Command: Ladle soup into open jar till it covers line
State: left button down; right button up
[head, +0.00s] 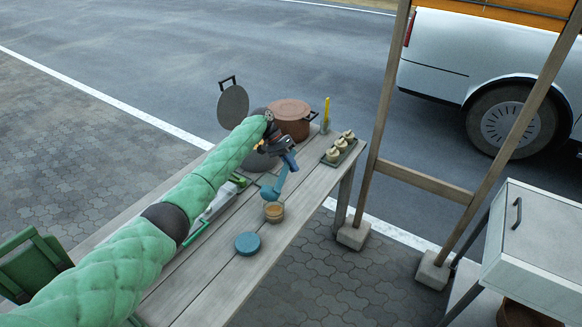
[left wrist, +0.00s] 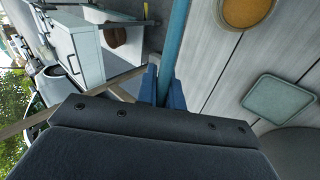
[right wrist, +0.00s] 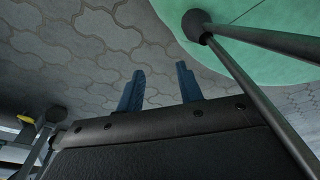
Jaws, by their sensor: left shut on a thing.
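My left gripper (head: 287,150) is shut on the handle of a blue ladle (head: 283,180), which hangs down over the table. The handle also shows between the fingers in the left wrist view (left wrist: 172,45). The ladle's bowl is just behind the small tan open jar (head: 274,212); I cannot tell whether they touch or what the bowl holds. The jar also shows in the left wrist view (left wrist: 245,10), with yellowish-brown contents; no line can be made out. A grey pot (head: 258,163) is partly hidden behind my arm. My right gripper (right wrist: 162,88) is open and empty above paving.
A blue round lid (head: 248,243) lies in front of the jar. A brown lidded pot (head: 290,112), a grey upright disc (head: 233,106) and a tray of small pots (head: 341,150) stand at the table's far end. A wooden post frame (head: 385,110) rises to the right.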

pick_arm(q)
jog(key=shift+w+f, duration=0.1)
jog(key=shift+f, duration=0.05)
jog(key=shift+w+d+f+n+g+y+b, duration=0.35)
jog(key=shift+w+f+g+b, duration=0.45)
jog(key=shift+b, duration=1.35)
pick_arm(e)
jog(key=w+r, duration=0.4)
jog(key=w, duration=0.5)
jog(key=shift+w+a, duration=0.3)
jog(key=shift+w, duration=0.1)
